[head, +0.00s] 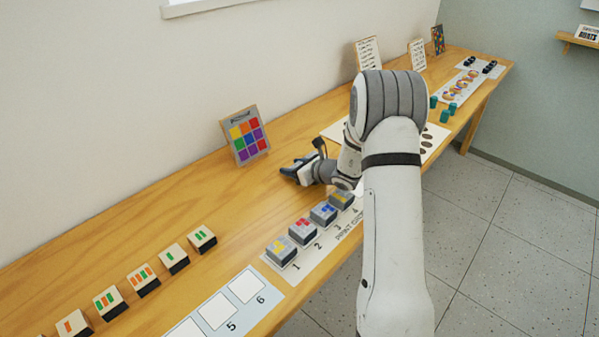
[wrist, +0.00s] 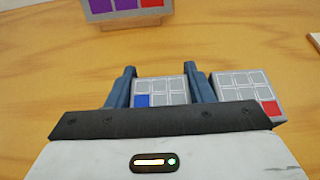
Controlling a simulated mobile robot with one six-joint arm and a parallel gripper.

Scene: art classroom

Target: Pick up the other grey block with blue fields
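A grey block with a blue field (wrist: 160,92) lies between the two fingers of my gripper (wrist: 160,72) in the wrist view. The fingers flank its sides closely; whether they press on it I cannot tell. In the head view my gripper (head: 292,172) is low over the table, left of the card, and hides this block. Another grey block with blue fields (head: 323,213) stands in the row on the numbered card (head: 308,263), near number 3.
A grey block with a red field (wrist: 248,88) sits close right of the fingers. Yellow (head: 281,250), red (head: 303,231) and yellow (head: 342,199) marked grey blocks share the card. A colour chart (head: 246,136) stands behind the gripper. Bare wood (head: 150,195) lies left.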

